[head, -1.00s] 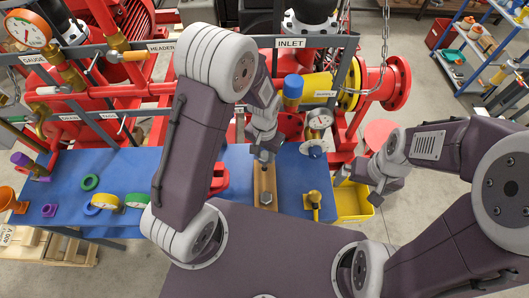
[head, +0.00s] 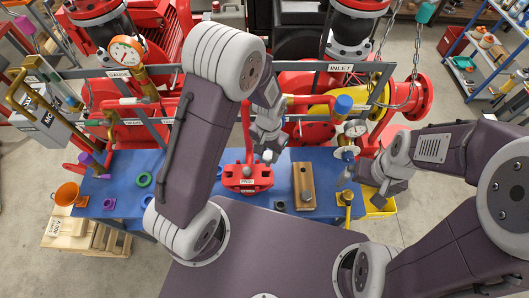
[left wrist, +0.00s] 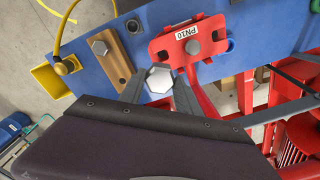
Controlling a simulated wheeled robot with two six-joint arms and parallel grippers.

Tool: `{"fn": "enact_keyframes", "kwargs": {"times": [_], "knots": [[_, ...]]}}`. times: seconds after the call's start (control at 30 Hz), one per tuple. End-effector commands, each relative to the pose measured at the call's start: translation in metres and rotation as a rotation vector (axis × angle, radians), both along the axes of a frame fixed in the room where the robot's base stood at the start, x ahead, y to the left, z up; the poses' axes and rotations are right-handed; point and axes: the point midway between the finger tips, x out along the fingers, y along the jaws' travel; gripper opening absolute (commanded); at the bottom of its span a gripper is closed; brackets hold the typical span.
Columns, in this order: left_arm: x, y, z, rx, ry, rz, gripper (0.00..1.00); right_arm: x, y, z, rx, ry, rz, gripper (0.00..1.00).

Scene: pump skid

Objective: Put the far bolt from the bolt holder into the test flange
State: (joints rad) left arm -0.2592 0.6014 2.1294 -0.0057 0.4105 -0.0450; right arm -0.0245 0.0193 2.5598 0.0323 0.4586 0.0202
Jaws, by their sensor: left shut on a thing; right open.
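My left gripper (head: 268,150) is shut on a grey hex-headed bolt (head: 268,157). In the left wrist view the bolt head (left wrist: 158,78) sits between the two fingers. The bolt is held over the blue bench, beside the red test flange (head: 240,181), which carries a PN10 label in the left wrist view (left wrist: 170,42). A grey hex-shaped part (left wrist: 193,46) shows in the flange's middle. The wooden bolt holder (head: 303,178) lies right of the flange, with one bolt (head: 306,197) in its near end. My right gripper (head: 377,199) is open and empty, right of the bench.
A yellow fitting (head: 346,198) stands right of the holder, and a yellow bin (head: 380,207) is beyond the bench edge. Red pump pipes and the INLET rail (head: 340,68) stand behind the blue bench (head: 190,170).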

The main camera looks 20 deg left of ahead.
Motion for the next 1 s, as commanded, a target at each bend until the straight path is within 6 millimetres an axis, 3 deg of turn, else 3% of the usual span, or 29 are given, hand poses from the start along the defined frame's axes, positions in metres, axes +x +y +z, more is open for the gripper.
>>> {"fn": "enact_keyframes", "kwargs": {"times": [0.27,0.6,1.0], "knots": [[0.000,0.000,-0.020,0.000,0.000,0.000,0.00,0.000,0.000,-0.018,0.000,0.000,0.000,1.00],[0.000,0.001,-0.058,0.000,0.000,0.000,0.00,0.000,0.000,-0.053,0.000,0.000,0.000,1.00],[0.000,0.001,-0.061,0.000,0.000,0.001,0.00,0.000,0.000,-0.055,0.000,0.000,0.000,1.00]]}}
